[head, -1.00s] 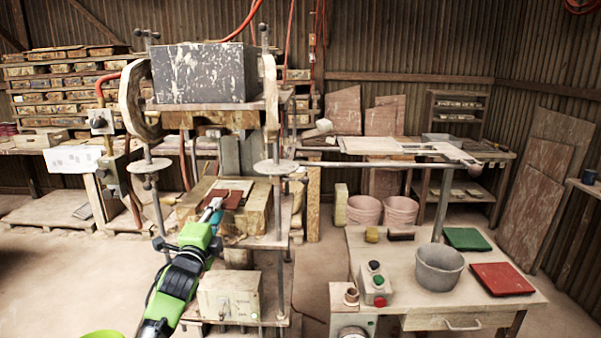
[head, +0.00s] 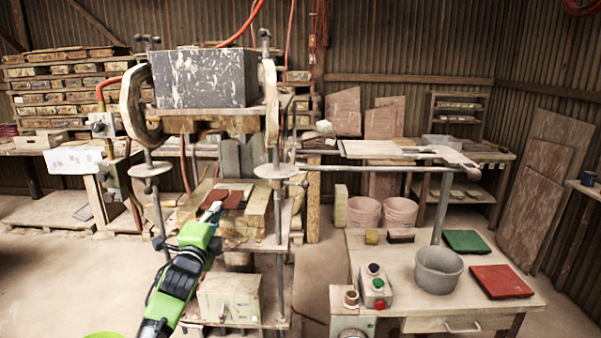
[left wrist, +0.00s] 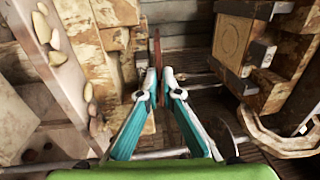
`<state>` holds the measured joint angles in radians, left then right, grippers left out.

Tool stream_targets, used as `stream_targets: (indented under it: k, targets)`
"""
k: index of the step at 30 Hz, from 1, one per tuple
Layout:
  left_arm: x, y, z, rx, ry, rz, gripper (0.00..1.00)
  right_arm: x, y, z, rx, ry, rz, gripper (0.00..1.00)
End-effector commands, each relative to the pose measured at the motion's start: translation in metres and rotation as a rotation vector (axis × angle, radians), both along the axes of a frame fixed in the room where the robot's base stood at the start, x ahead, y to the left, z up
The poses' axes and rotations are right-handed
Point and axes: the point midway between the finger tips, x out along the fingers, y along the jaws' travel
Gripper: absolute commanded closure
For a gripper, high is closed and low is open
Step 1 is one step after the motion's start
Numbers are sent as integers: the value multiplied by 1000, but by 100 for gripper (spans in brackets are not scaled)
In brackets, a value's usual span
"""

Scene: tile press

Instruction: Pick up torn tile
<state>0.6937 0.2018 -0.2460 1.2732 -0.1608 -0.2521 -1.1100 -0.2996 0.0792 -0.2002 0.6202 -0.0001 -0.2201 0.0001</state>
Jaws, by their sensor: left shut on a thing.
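The torn tile is a thin red-brown piece (head: 228,199) at the middle of the press, over the wooden press bed (head: 257,212). My left gripper (head: 215,208) reaches in from the front left and is shut on the tile's near edge. In the left wrist view the tile (left wrist: 157,48) shows edge-on as a narrow red-brown strip between the closed fingertips (left wrist: 158,78). Whether the tile's far side touches the bed is hard to tell. My right gripper is not in view.
The press's grey weight block (head: 205,78) hangs above, with posts on both sides of my gripper. To the right, a table (head: 400,262) bears a green tile (head: 466,241), a red tile (head: 502,281), a grey bucket (head: 438,268) and a button box (head: 375,286).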

Motion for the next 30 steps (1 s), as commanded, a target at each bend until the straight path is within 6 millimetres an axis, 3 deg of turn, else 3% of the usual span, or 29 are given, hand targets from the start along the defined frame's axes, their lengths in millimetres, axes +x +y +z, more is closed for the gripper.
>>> stream_targets:
  k: [5, 30]
  targets:
    - [-6, 0, 3, 0, -2, -1, 100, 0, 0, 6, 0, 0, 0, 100]
    - [-73, 2, 3, 1, -2, -1, 100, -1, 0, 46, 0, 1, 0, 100]
